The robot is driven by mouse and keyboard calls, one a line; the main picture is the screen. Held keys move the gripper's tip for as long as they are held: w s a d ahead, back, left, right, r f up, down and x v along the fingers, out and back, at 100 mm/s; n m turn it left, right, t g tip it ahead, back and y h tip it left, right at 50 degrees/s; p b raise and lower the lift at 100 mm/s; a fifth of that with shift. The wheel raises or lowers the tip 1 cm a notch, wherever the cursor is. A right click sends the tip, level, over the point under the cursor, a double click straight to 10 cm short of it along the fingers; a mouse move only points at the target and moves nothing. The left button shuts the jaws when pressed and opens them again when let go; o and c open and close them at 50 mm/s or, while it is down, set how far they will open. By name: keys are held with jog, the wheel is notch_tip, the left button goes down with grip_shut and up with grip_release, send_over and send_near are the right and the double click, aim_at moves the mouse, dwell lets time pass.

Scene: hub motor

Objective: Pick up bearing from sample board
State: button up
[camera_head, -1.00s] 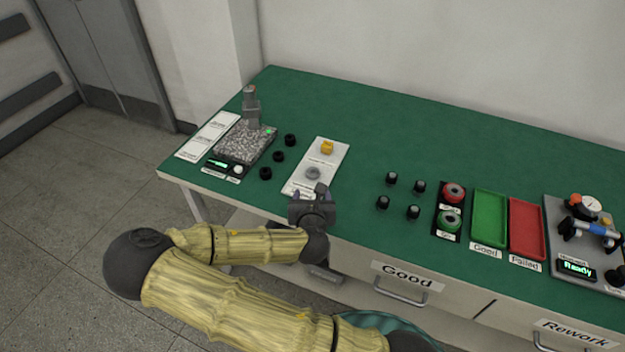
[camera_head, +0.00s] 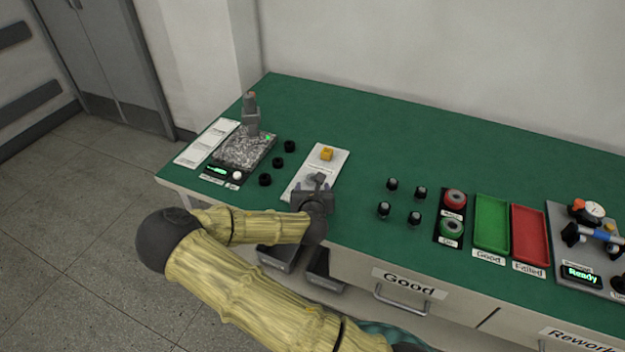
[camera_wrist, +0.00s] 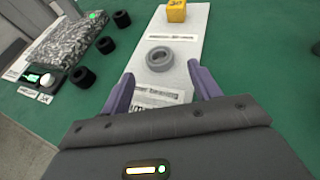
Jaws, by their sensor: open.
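The bearing (camera_wrist: 160,59) is a grey ring lying flat on the white sample board (camera_wrist: 193,45) in the wrist view. In the head view the sample board (camera_head: 333,165) lies on the green bench, and the bearing is mostly hidden by my gripper (camera_head: 318,184). In the wrist view my gripper (camera_wrist: 161,88) is open and empty. Its two purple fingers point toward the bearing, one at each side and short of it. A yellow block (camera_wrist: 177,11) sits at the far end of the board and also shows in the head view (camera_head: 326,153).
Left of the board are several black rings (camera_head: 277,162) and a granite-plate gauge stand (camera_head: 244,150). To the right are several black knobs (camera_head: 384,209), red and green buttons (camera_head: 453,213), a green tray (camera_head: 491,224) and a red tray (camera_head: 530,238). The bench behind is clear.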

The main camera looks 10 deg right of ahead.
aim_at(312, 176)
jog(key=x, duration=0.5)
jog(key=shift+w+r+p, duration=0.15)
jog(key=shift+p, duration=0.15)
jog(key=shift+c, duration=0.4)
jog(key=c, duration=1)
